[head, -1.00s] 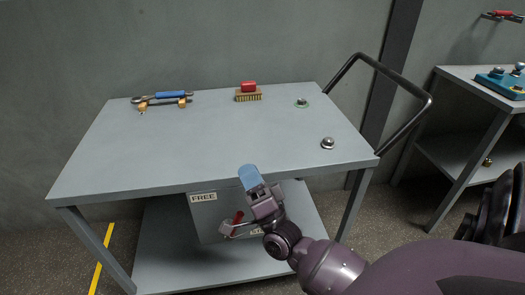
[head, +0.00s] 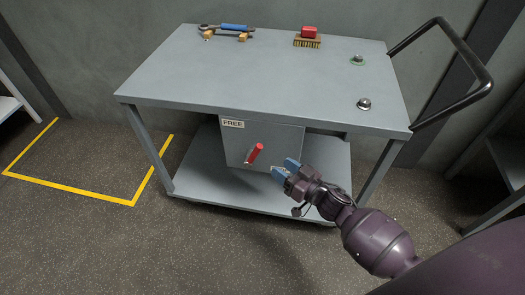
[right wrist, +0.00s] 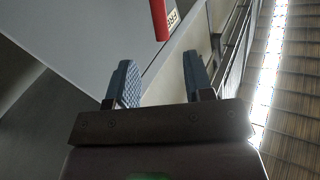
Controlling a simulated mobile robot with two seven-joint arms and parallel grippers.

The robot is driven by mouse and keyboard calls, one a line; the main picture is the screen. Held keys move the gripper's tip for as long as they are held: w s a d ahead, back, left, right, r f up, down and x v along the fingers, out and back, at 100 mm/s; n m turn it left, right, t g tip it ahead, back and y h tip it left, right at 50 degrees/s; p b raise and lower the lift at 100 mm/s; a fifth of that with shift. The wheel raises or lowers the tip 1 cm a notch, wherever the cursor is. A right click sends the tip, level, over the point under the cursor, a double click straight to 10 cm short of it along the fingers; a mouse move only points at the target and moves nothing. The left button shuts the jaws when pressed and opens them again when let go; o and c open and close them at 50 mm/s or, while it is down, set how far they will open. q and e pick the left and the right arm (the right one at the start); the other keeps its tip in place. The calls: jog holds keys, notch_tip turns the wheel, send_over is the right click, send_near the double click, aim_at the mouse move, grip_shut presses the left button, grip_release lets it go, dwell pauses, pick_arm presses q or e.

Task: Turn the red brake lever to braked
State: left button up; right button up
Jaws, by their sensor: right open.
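The red brake lever (head: 255,153) is on the front of a grey box (head: 236,143) under the cart top. It tilts, with its red grip up and to the right. A FREE label (head: 233,124) is at the box's upper left, and a second label at its lower right is partly hidden by my gripper. My right gripper (head: 284,168) is open and empty, to the right of the lever and a little below it, apart from it. In the right wrist view the red grip (right wrist: 160,18) shows beyond the open fingers (right wrist: 160,82). My left gripper is not in view.
The grey cart (head: 255,82) carries a wrench with a blue handle (head: 235,27), a brush with a red top (head: 308,36) and two small round fittings. Its lower shelf (head: 205,175) is bare. A black push handle (head: 470,85) rises at the right. Yellow floor lines (head: 75,190) lie left.

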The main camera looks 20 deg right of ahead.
aim_at(257, 150)
jog(key=shift+b+x, duration=0.95)
jog(key=shift+x, duration=4.45)
grip_shut()
